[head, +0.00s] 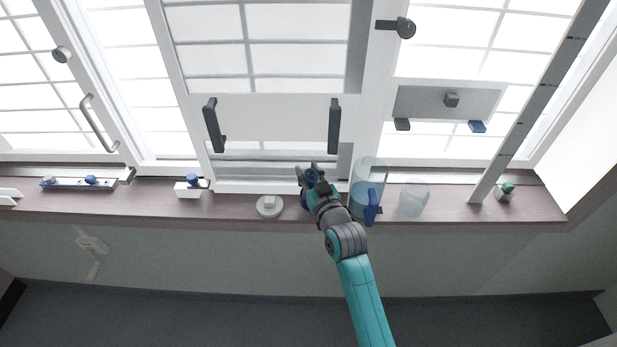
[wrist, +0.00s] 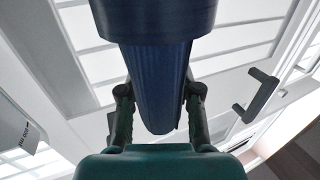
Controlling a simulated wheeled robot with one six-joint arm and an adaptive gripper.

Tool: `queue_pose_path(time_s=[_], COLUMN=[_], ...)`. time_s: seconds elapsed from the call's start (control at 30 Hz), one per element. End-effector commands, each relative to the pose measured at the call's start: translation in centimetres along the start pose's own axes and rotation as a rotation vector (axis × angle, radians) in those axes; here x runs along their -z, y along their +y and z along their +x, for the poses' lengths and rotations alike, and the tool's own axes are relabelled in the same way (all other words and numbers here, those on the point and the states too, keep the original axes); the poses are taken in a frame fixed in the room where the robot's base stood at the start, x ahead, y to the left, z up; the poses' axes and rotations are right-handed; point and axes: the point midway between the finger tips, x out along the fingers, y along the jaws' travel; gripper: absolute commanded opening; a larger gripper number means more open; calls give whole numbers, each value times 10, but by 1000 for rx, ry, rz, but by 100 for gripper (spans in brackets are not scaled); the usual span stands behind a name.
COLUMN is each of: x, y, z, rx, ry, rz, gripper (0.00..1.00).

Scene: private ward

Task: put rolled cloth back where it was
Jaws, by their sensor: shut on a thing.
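The rolled cloth is the dark blue cylinder (wrist: 155,75) in the middle of the wrist view, with a wider dark blue band (wrist: 150,15) across the top of that view. My gripper (wrist: 160,100) is shut on it, one finger on each side. Whether the cloth touches the sill cannot be told.
On the sill (head: 450,212) stand a clear jug (head: 367,172) with a blue handle, a clear tumbler (head: 413,199), a round white object (head: 269,206), a white block with a blue knob (head: 188,190) and a small green-topped item (head: 505,192). A slanted post (head: 530,120) rises at right.

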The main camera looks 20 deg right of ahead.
Motion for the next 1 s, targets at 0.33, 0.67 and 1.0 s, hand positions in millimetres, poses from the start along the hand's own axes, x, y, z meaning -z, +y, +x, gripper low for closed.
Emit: queue_pose_path(time_s=[0.33,0.67,1.0], x=[-22,-24,-21], y=[1,2,2], z=[4,4,3], rx=[0,0,0], ry=[1,0,0], rz=[0,-1,0], gripper=[0,59,59])
